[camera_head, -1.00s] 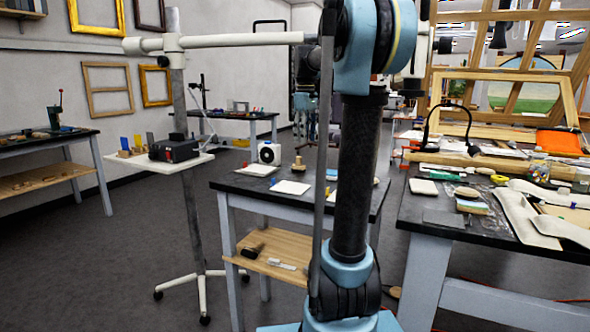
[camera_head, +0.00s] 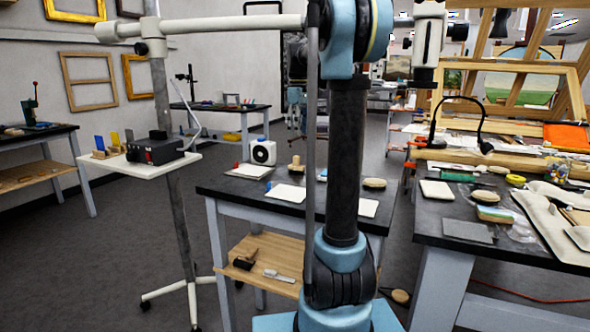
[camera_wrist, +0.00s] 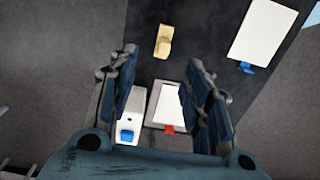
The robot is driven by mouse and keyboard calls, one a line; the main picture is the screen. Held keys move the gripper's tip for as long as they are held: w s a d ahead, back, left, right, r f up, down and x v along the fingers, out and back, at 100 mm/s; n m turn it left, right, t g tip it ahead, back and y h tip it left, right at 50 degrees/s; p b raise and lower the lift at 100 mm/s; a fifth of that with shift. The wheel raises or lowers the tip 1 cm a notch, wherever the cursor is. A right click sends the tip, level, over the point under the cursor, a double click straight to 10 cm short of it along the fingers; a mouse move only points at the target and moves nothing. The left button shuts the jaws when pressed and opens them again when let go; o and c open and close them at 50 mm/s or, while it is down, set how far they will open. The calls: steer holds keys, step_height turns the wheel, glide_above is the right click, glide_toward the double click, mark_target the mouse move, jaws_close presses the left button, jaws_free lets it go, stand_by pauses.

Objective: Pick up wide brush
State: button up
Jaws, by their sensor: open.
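My gripper (camera_wrist: 160,97) is open and empty in the wrist view, its two blue-padded fingers apart above a dark tabletop. A small wooden piece (camera_wrist: 163,41) lies beyond the fingertips; in the head view a wooden knobbed piece (camera_head: 295,164) stands on the middle table. On that table's lower shelf lie a dark tool with a wooden handle (camera_head: 245,260) and a pale, brush-like tool (camera_head: 279,275). I cannot tell for sure which of these is the wide brush. The gripper fingers cannot be made out in the head view.
The middle table (camera_head: 230,189) also bears a white boxy device (camera_head: 263,152) and white pads (camera_head: 286,193). A wheeled stand (camera_head: 175,220) is at left. The right table (camera_head: 425,222) is crowded, with a black lamp (camera_head: 484,143).

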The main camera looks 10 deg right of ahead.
mark_target(296, 156)
steer(key=f, duration=0.8)
steer(key=shift+a, duration=0.2)
steer(key=shift+s+f, duration=0.15)
steer(key=shift+f, duration=1.35)
steer(key=shift+s+f, duration=0.1)
steer(key=shift+f, duration=1.35)
steer(key=shift+c, duration=0.6)
jaws_close()
